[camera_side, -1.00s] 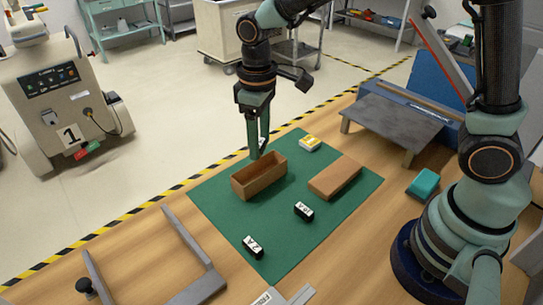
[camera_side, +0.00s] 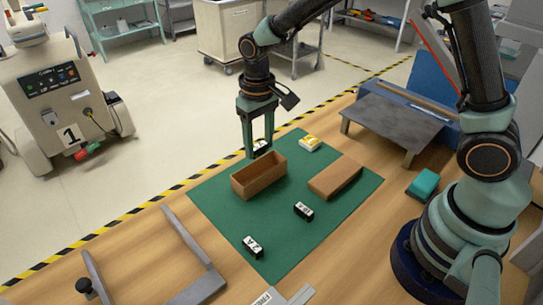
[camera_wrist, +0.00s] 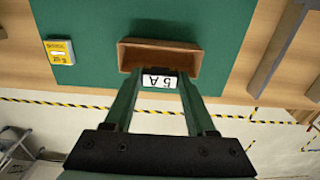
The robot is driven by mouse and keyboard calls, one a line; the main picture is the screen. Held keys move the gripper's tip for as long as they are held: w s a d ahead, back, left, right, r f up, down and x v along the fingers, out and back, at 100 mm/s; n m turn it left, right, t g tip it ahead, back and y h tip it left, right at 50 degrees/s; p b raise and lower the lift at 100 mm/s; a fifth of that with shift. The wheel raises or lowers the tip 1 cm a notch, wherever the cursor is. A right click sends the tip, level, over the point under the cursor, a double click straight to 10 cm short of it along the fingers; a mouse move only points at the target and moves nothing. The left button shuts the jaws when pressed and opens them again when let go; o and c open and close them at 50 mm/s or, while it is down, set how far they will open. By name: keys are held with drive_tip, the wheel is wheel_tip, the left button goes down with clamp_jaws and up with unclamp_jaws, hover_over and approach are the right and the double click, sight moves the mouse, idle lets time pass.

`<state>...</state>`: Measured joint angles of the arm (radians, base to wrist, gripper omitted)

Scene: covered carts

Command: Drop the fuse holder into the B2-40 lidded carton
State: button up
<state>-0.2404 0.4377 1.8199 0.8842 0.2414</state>
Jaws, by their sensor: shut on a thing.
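My gripper (camera_side: 259,152) is shut on the fuse holder (camera_side: 261,146), a small dark block with a white label. In the wrist view the fuse holder (camera_wrist: 159,81) sits between my fingertips, its label seeming to read "5 A". An open brown carton (camera_side: 250,186) stands on the green mat, and the held block is raised by its far side. In the wrist view the block overlaps the wall of the carton (camera_wrist: 128,58) nearest my gripper. A brown flat piece, seemingly the lid (camera_side: 336,177), lies apart to the right. No carton code is readable.
Two black labelled blocks, one at the middle (camera_side: 303,210) and one at the front (camera_side: 253,247), lie on the mat (camera_side: 285,235). A yellow item (camera_side: 310,144) lies behind. A grey raised plate (camera_side: 395,122) and a teal block (camera_side: 423,184) are at right. Grey rails (camera_side: 190,240) lie front left.

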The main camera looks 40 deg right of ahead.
drive_tip(key=shift+f, duration=3.35)
drive_tip(key=o, duration=1.4)
wheel_tip(320, 180, up, 12)
drive_tip(key=shift+f, duration=0.1)
